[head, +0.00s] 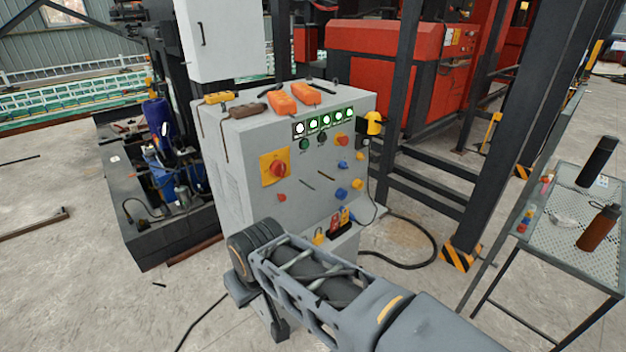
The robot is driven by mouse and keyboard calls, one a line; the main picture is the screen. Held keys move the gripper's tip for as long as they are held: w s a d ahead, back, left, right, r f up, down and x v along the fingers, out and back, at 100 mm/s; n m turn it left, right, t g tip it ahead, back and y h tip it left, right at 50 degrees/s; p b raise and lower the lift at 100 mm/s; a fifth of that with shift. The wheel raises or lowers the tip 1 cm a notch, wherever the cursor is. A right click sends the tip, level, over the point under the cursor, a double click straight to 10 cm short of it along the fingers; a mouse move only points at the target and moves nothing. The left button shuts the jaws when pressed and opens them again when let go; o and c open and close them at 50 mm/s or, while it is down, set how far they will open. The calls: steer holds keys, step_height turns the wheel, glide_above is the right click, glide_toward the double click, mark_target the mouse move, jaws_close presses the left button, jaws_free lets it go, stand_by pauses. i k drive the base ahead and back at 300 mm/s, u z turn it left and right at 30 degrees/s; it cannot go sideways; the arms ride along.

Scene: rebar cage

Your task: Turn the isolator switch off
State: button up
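The isolator switch is a red rotary knob (278,169) on a square yellow plate (266,161), on the left of the grey control cabinet's (240,200) front face. The knob's exact handle angle is too small to tell. My arm reaches in from the lower right. My gripper (270,312) is at its far end, low in front of the cabinet and below the switch, apart from it. Its fingers are mostly hidden behind my arm, so I cannot see whether they are open or shut.
Orange and yellow hand controls (282,103) lie on top. A hydraulic unit (165,185) stands left, a steel post (500,130) and mesh table (565,225) right.

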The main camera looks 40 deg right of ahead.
mark_target(278, 168)
steer(key=k, duration=0.5)
steer(key=u, duration=0.75)
steer(key=i, duration=0.85)
steer(key=z, duration=1.55)
